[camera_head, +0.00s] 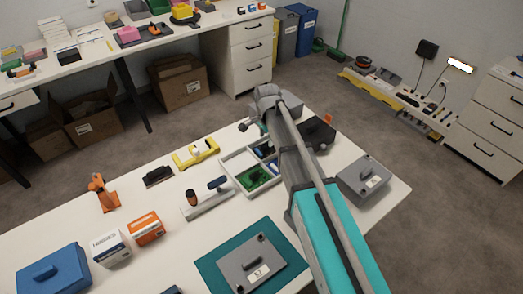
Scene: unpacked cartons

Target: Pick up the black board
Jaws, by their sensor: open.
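My arm reaches from the lower right up over the table, and my gripper (247,126) is at its far end, small and partly hidden by the wrist. It appears open, with nothing seen in it. It is just beyond a white divided tray (226,168). The tray holds a green board (256,178) and some dark and blue parts, partly covered by my arm. I cannot tell whether a black board is among them. A small black block-like thing (158,175) lies on the table left of the tray.
A yellow tool (196,152), a white-based stand (207,197) and an orange clamp (104,192) stand left of the tray. A dark box (318,133) is behind my arm. Free table lies between them.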

